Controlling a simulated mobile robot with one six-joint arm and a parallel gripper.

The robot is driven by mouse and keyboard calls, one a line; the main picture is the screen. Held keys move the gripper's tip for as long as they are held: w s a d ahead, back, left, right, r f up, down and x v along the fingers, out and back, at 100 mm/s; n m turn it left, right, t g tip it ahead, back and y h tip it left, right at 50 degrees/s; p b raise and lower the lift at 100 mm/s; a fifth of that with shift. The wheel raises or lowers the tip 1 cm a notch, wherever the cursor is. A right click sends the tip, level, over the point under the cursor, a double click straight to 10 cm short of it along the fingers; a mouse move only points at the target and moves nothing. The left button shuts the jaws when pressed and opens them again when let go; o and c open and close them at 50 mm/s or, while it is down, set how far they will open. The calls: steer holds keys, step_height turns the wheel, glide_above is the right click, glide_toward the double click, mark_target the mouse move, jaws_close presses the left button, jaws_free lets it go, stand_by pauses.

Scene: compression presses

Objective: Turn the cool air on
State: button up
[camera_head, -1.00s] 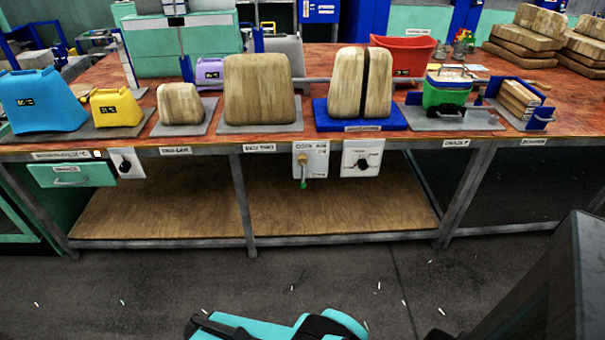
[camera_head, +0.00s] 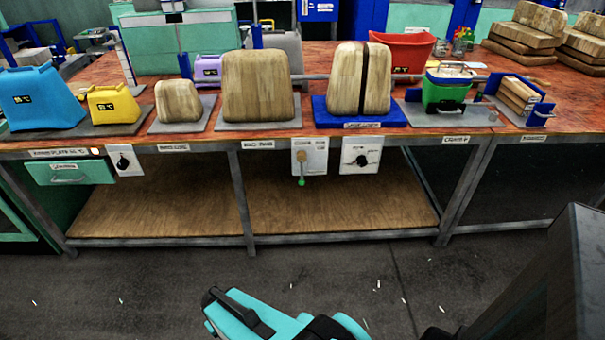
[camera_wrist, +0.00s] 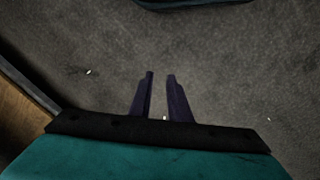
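The cool air switch panel (camera_head: 309,157) is a white plate on the front edge of the workbench, right of the bench's middle leg. Its small brass valve handle (camera_head: 301,170) points down and ends in a green tip. My gripper shows in the wrist view (camera_wrist: 161,82) as two dark fingers with a narrow gap. In the head view my teal arm end is low in front of the bench, well apart from the panel. The fingers cannot be made out there.
A white panel with a black knob (camera_head: 361,156) sits just right of the cool air panel. Another knob panel (camera_head: 124,160) and a green drawer (camera_head: 70,173) are at the left. Wooden press forms (camera_head: 256,86) and bins stand on the bench (camera_head: 300,142).

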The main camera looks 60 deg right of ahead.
steer(key=w+d+r+m+t+h+b, duration=0.15)
steer(key=w+d, duration=0.25)
steer(key=d, duration=0.4)
steer(key=w+d+r+m+t+h, duration=0.1)
steer(key=w+d+r+t, duration=0.15)
steer(key=d, duration=0.45)
steer(key=m+t+h+b, duration=0.3)
steer(key=t+h, duration=0.6)
steer(key=t, duration=0.1)
glide_toward(302, 172)
steer(key=v, duration=0.3)
steer(key=shift+r, duration=0.25)
steer(key=shift+f+p+x, duration=0.15)
steer(key=shift+p+x, duration=0.15)
steer(key=shift+x, duration=3.1)
steer(key=shift+f+p+x, duration=0.15)
steer(key=shift+p+x, duration=0.15)
steer(key=shift+x, duration=3.1)
jaws_close()
